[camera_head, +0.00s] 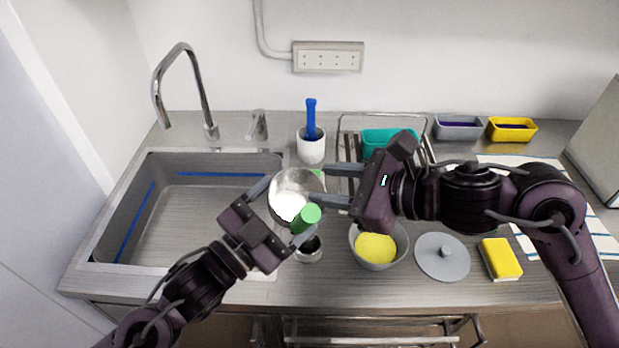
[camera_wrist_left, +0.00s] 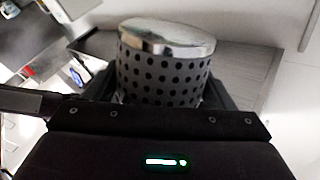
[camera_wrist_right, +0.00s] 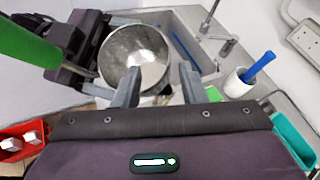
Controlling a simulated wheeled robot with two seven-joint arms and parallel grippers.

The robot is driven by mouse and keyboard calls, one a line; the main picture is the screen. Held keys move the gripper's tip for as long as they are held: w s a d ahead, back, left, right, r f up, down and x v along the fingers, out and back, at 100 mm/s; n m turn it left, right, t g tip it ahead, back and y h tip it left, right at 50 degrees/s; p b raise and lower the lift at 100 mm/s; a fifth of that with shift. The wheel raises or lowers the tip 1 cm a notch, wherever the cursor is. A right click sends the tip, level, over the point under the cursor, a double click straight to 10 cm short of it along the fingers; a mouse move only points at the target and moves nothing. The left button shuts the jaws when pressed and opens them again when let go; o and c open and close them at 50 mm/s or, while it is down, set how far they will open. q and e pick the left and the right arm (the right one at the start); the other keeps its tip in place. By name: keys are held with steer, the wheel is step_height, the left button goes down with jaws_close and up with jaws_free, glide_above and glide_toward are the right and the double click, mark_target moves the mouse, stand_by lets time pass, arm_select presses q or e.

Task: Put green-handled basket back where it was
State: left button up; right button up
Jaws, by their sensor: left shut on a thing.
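The green-handled basket (camera_head: 294,190) is a shiny metal cup held up beside the sink's right end. Its green handle (camera_head: 307,217) points toward me. The left wrist view shows the basket's perforated wall (camera_wrist_left: 160,75) between the left fingers. My left gripper (camera_head: 282,213) is shut on the basket. My right gripper (camera_head: 318,185) is open, with its fingertips close to the basket's right side. In the right wrist view the basket's bowl (camera_wrist_right: 135,58) shows between and beyond the open fingers; I cannot tell whether they touch it. The handle (camera_wrist_right: 25,50) looms large there.
The sink (camera_head: 200,220) is at left with a tall faucet (camera_head: 190,85). A white cup with a blue brush (camera_head: 311,147) stands behind the grippers. A rack (camera_head: 345,145) holds a teal tub (camera_head: 390,140). A bowl (camera_head: 378,247), lid (camera_head: 442,257) and sponge (camera_head: 501,259) lie front right.

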mark_target(290, 179)
steer(key=x, duration=0.5)
steer(key=shift+w+a+f, duration=0.1)
steer(key=shift+w+a, duration=0.1)
steer(key=shift+a, duration=0.05)
steer(key=shift+c, duration=0.4)
jaws_close()
arm_select(q)
steer(key=o, duration=1.1)
steer(key=shift+c, duration=0.2)
